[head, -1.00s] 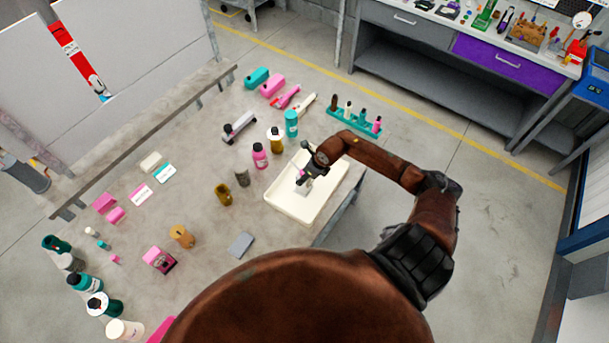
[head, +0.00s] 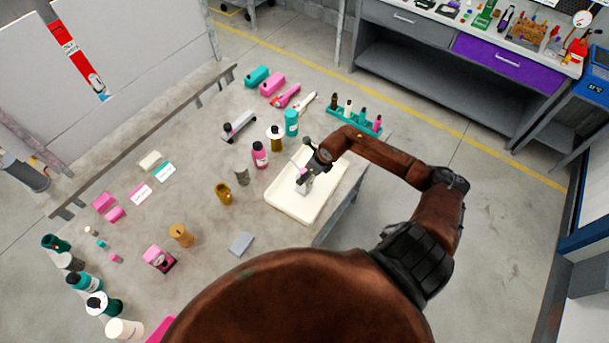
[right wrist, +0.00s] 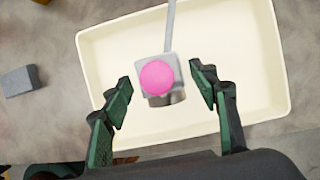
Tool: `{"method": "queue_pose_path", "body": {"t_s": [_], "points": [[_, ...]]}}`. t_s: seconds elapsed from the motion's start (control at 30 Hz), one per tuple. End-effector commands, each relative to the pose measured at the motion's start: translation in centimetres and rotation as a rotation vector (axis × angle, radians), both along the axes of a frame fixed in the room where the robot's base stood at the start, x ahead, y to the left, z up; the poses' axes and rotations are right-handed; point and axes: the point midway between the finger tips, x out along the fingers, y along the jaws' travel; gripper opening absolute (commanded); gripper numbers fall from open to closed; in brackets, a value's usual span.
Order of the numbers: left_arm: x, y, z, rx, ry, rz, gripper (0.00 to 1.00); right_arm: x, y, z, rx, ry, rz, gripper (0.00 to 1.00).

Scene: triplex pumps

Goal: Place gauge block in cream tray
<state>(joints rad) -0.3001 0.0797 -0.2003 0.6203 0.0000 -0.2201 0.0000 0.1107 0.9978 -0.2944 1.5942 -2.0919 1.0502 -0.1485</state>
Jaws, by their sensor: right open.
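The gauge block appears to be the small grey block with a round pink top (right wrist: 158,78) and a thin grey rod. It stands inside the cream tray (right wrist: 100,60), on its floor. In the head view the gauge block (head: 303,187) shows in the cream tray (head: 285,205), at the table's right edge. My right gripper (right wrist: 160,82) is open, with one finger on each side of the block and gaps on both sides. In the head view my right gripper (head: 311,163) is over the tray and hides part of it. My left gripper is not in view.
A flat grey block (head: 241,243) lies on the table left of the tray. A pink bottle (head: 260,154), a dark gold cup (head: 223,193) and a teal rack (head: 352,120) stand near the tray. The tray floor beside the gauge block is bare.

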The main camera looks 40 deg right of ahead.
Motion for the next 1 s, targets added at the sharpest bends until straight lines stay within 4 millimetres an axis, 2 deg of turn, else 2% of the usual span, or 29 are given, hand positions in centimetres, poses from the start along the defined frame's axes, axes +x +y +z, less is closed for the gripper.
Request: {"method": "queue_pose_path", "body": {"t_s": [0.3,0.5,0.9,1.0], "points": [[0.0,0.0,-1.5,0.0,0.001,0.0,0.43,-2.4,-1.0,6.0,-0.005,-0.002,0.002,0.54],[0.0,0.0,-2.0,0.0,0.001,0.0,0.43,-3.3,-1.2,8.4,-0.001,0.0,0.001,0.54],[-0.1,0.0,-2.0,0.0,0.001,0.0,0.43,-3.5,-1.2,9.1,0.0,-0.001,0.0,0.54],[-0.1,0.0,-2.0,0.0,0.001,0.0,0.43,-3.5,-0.4,9.0,0.027,-0.008,0.001,0.54]]}}
